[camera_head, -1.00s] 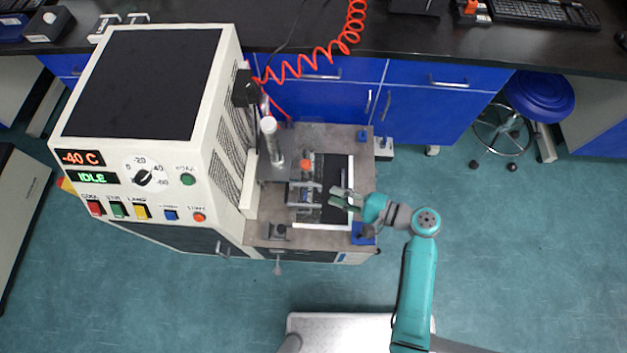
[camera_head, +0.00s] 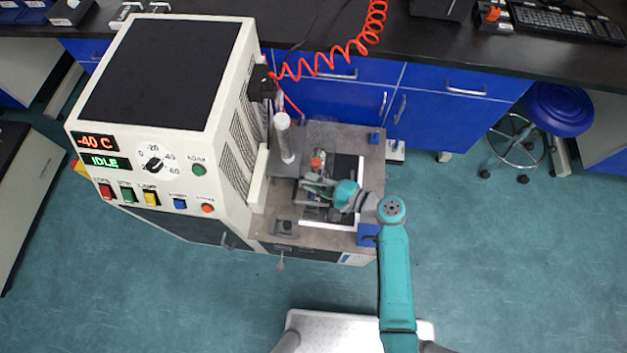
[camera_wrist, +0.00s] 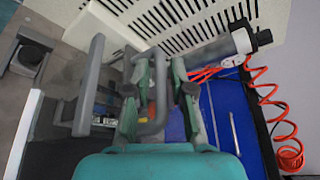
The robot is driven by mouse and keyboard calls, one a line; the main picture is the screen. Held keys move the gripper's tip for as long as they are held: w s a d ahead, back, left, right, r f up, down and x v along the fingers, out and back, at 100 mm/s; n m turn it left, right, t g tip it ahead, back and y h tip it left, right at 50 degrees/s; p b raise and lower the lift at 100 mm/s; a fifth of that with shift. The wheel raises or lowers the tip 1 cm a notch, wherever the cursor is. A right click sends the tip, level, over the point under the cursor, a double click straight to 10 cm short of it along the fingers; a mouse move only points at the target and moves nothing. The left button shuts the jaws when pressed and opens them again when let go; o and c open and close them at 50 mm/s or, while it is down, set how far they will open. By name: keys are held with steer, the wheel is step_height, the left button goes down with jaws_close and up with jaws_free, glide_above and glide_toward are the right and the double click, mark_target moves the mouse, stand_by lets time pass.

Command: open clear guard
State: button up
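The clear guard is hard to make out. Its see-through panel cannot be told clearly from the dark, white-edged work area (camera_head: 344,168) on the machine's metal deck. A grey bent bar handle (camera_wrist: 155,112) shows in the wrist view between my gripper's fingers. My gripper (camera_wrist: 157,70) has its two fingers apart, one on each side of this bar; I cannot tell if either touches it. A second grey bar (camera_wrist: 90,85) stands to the left. In the head view my gripper (camera_head: 316,187) is over the work area, and the wrist hides part of it.
The white cabinet (camera_head: 225,110) with its IDLE display stands left of the deck. A metal cylinder (camera_head: 284,138) rises close behind my gripper. A red coiled hose (camera_head: 345,48) hangs from the bench behind. Open floor (camera_head: 480,260) lies to the right.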

steer(key=shift+a, duration=0.15)
steer(key=shift+c, duration=0.3)
jaws_close()
